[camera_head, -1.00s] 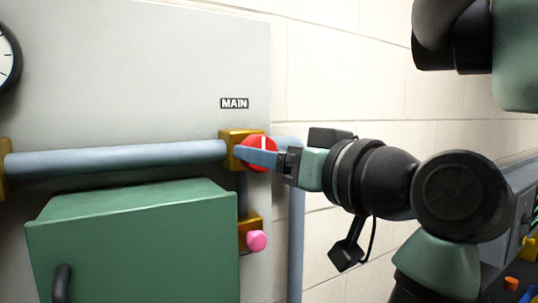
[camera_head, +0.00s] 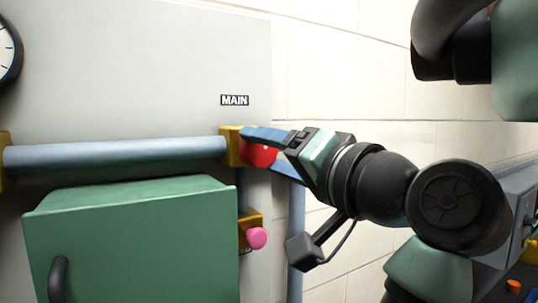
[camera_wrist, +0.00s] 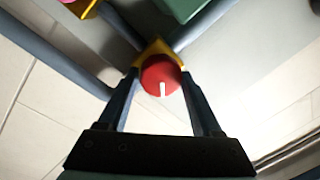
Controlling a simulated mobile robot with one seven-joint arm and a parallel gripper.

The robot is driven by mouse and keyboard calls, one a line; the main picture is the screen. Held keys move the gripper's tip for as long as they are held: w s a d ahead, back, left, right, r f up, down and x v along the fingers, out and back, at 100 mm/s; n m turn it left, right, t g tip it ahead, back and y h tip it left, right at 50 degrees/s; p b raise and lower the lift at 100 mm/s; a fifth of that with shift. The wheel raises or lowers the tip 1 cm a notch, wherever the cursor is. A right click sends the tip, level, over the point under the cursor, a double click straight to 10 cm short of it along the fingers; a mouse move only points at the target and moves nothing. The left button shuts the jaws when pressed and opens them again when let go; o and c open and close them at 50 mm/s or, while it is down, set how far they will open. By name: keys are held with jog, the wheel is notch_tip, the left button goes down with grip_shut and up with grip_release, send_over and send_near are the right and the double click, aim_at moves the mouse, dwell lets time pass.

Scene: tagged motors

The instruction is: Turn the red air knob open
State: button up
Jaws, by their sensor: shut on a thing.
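The red air knob (camera_head: 260,154) sits on a yellow valve block (camera_head: 231,146) at the right end of a grey-blue pipe, below the MAIN label (camera_head: 234,100). My gripper (camera_head: 258,149) is shut on the knob, with one blue finger above it and one below. In the wrist view the knob (camera_wrist: 160,74) lies between my two fingertips (camera_wrist: 161,80), and its white mark points along toward the gripper's palm. In the head view the fingers partly cover the knob, and I cannot make out the mark.
A pink knob (camera_head: 256,238) on a second yellow block stands below. A green cabinet (camera_head: 130,235) with a dark handle juts out at lower left. A vertical blue pipe (camera_head: 296,240) runs behind my gripper. A gauge (camera_head: 6,55) is at the left edge.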

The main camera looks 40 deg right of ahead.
jog(key=m, duration=0.6)
jog(key=shift+h, duration=0.3)
jog(key=shift+a+m+h, duration=0.1)
jog(key=shift+m+h, duration=0.3)
jog(key=shift+m, duration=2.1)
jog(key=o, duration=1.4)
jog(key=shift+c, duration=0.2)
jog(key=p+v, duration=0.1)
jog(key=v, duration=1.2)
jog(key=shift+p, duration=0.4)
